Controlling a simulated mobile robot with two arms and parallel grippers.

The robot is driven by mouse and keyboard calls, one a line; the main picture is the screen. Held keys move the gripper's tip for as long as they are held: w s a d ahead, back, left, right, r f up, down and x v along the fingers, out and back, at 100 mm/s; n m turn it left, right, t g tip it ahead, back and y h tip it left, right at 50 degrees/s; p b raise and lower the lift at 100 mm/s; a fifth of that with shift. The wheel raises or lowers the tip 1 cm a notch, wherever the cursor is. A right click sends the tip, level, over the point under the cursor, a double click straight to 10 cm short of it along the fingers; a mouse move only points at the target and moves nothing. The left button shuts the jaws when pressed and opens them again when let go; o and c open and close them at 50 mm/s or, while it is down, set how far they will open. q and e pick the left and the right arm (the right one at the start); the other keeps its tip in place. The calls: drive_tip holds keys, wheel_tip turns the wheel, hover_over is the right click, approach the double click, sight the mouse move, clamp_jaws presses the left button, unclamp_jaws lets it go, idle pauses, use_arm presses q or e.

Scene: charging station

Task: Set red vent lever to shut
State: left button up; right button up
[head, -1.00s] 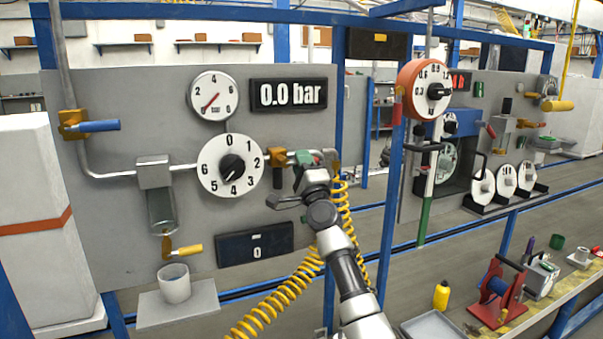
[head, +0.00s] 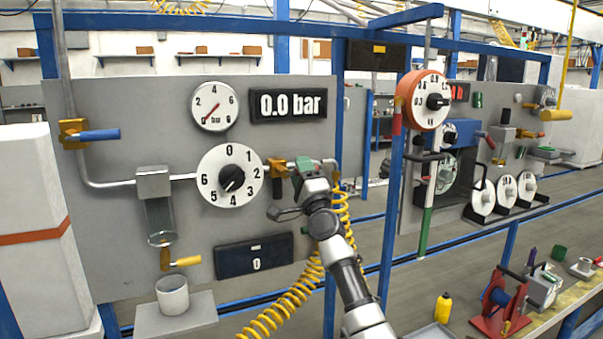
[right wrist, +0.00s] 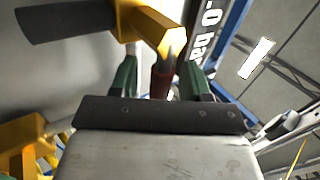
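The red vent lever (right wrist: 161,84) shows in the right wrist view as a short red piece beside the orange valve body (right wrist: 150,28). In the head view my arm largely hides it, just right of the orange valve (head: 278,168). My right gripper (head: 302,166) is at this spot on the panel. Its green fingertips (right wrist: 160,78) stand apart on either side of the red lever, with gaps visible, so it looks open around it. Whether a finger touches the lever is unclear. My left gripper is not in view.
A dark handle (right wrist: 65,20) projects from the valve close to my fingers. The numbered dial (head: 230,176) and the 0.0 bar display (head: 289,105) are left of my gripper. A yellow coiled hose (head: 290,300) hangs below. A blue post (head: 390,220) stands to the right.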

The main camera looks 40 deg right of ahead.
drive_tip(key=shift+s, duration=0.1)
drive_tip(key=v, duration=1)
drive_tip(key=shift+s+f, duration=0.2)
drive_tip(key=shift+s, duration=0.1)
